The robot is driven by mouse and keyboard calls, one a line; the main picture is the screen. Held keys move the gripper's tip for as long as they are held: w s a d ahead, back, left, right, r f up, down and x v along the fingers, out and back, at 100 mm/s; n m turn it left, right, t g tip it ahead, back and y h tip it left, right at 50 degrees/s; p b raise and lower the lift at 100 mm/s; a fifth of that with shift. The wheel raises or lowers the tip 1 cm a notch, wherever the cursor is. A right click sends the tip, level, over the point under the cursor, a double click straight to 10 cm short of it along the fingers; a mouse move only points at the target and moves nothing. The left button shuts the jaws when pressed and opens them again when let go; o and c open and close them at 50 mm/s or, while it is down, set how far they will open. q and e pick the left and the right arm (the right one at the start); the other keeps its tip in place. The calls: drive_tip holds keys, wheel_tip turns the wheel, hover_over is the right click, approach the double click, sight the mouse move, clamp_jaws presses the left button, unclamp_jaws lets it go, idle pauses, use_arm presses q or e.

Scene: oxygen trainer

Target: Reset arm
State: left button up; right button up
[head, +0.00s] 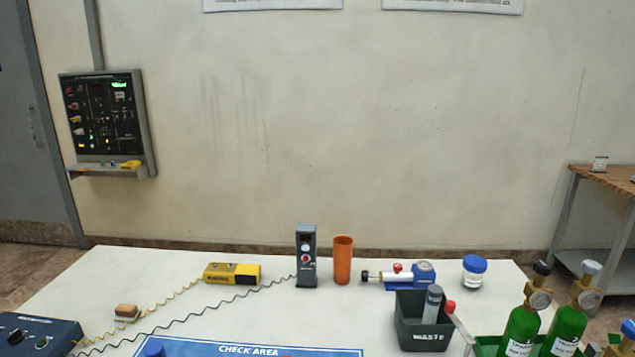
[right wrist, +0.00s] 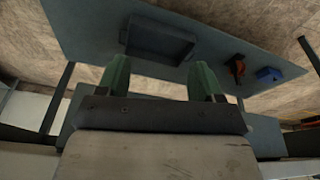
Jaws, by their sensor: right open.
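My right gripper (right wrist: 157,82) shows in the right wrist view with its two green fingers spread apart and nothing between them. Beyond the fingertips is a blue-grey surface (right wrist: 90,28) with a shallow dark tray (right wrist: 160,40) on it. A red-and-black object (right wrist: 237,68) and a small blue block (right wrist: 269,75) lie to the right of the tray. Neither of my grippers shows in the head view.
The white table (head: 150,265) bears an orange cup (head: 343,262), a grey handheld device (head: 306,257), a yellow device (head: 232,273), a dark WASTE bin (head: 423,337), a blue-lidded jar (head: 474,271) and green cylinders (head: 520,332). A blue CHECK AREA mat (head: 250,349) lies at the front.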

drive_tip(key=s+d+f+g, duration=0.1)
drive_tip(key=s+f, duration=0.4)
drive_tip(key=f, duration=0.7)
drive_tip(key=s+d+f, duration=0.1)
drive_tip(key=s+f, duration=0.4)
drive_tip(key=f, duration=0.6)
drive_tip(key=s+d+f+g, duration=0.1)
drive_tip(key=s+f, duration=0.4)
drive_tip(key=s, duration=0.4)
drive_tip(key=shift+f, duration=0.15)
